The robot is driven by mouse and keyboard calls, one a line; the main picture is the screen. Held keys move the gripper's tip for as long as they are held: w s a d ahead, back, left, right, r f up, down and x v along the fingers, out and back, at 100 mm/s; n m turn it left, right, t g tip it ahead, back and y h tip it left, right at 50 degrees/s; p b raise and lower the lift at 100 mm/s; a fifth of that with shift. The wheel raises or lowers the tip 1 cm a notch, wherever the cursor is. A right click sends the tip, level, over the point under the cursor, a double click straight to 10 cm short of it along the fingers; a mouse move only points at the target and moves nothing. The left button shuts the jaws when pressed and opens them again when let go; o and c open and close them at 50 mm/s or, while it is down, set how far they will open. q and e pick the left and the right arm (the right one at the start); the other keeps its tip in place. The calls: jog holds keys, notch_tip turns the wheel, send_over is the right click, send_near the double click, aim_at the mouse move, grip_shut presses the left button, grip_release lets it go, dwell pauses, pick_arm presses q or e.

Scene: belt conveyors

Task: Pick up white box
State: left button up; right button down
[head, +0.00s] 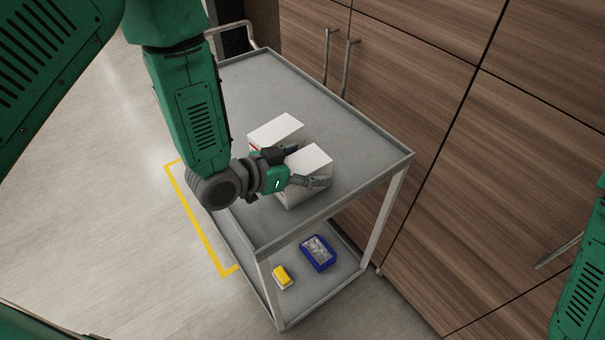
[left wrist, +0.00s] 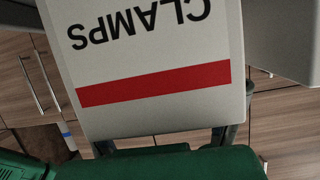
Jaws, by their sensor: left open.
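Two white boxes stand side by side on the top shelf of a grey cart. My left gripper (head: 302,166) is open at the nearer white box (head: 309,160), with one finger along its near side and the other toward the gap between the boxes. The farther white box (head: 277,130) is just behind. In the left wrist view the nearer box (left wrist: 150,50) shows upside-down "CLAMPS" lettering and a red stripe, with finger parts below it on both sides. Whether the fingers touch it I cannot tell. My right gripper is out of view.
The grey cart (head: 318,101) has a bare top toward the back and a raised rim. Its lower shelf holds a blue bin (head: 318,253) and a yellow-and-white item (head: 282,277). Wooden cabinets (head: 440,110) with handles stand close on the right. Yellow tape (head: 198,215) marks the floor.

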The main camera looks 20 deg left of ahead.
pick_arm(q)
jog(key=shift+d, duration=0.2)
jog(key=shift+c, duration=0.8)
jog(key=shift+s+a, duration=0.1)
jog(key=shift+a, duration=0.1)
jog(key=c, duration=0.7)
jog(key=shift+a, duration=0.3)
jog(key=c, duration=0.7)
jog(key=shift+a, duration=0.5)
jog(key=shift+d, duration=0.1)
